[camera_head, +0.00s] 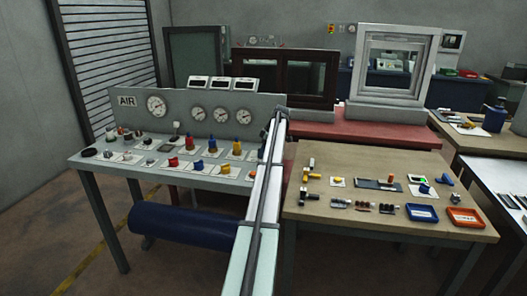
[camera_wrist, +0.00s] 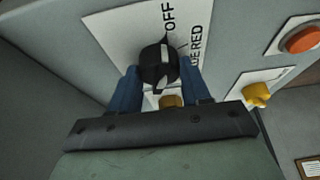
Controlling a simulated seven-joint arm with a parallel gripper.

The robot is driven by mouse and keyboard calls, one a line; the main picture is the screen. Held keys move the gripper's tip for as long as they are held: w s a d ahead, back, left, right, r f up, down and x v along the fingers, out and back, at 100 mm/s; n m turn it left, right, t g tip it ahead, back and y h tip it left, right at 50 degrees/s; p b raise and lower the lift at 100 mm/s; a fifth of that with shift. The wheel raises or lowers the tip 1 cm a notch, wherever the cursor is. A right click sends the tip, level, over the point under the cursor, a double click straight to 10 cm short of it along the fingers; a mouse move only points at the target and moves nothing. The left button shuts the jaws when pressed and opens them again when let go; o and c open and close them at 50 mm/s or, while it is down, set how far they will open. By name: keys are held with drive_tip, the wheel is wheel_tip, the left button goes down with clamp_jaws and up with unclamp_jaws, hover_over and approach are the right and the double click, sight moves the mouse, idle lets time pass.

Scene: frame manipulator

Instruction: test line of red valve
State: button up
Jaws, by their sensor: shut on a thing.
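In the wrist view, my gripper (camera_wrist: 160,82) has its two blue fingers closed on either side of a black knob (camera_wrist: 157,58). The knob sits on a white label plate (camera_wrist: 118,32) that reads "OFF" and, partly covered, "RED". The fingers hide part of the knob and plate, and I cannot tell the knob's exact setting. In the head view, red fittings (camera_head: 173,162) stand on the panel bench (camera_head: 215,184). I cannot make out my gripper there.
In the wrist view, a yellow knob (camera_wrist: 257,94) and an orange-red round control (camera_wrist: 302,40) lie to the right. In the head view, several gauges (camera_head: 156,105) line the AIR panel. A blue cylinder (camera_head: 185,226) lies below the bench. A wooden table (camera_head: 385,220) holds small parts at right.

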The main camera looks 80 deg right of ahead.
drive_tip(key=shift+c, duration=0.8)
drive_tip(key=shift+m, duration=0.3)
drive_tip(key=m, duration=0.1)
drive_tip(key=m+h, duration=0.1)
drive_tip(key=shift+a+m, duration=0.2)
drive_tip(key=shift+m, duration=0.1)
drive_tip(key=m+h, duration=0.1)
drive_tip(key=m, duration=0.1)
drive_tip(key=m+g+h, duration=0.1)
drive_tip(key=m, duration=0.2)
drive_tip(key=shift+w, duration=0.1)
drive_tip(key=shift+m, duration=0.4)
drive_tip(key=o, duration=1)
drive_tip(key=shift+o, duration=0.2)
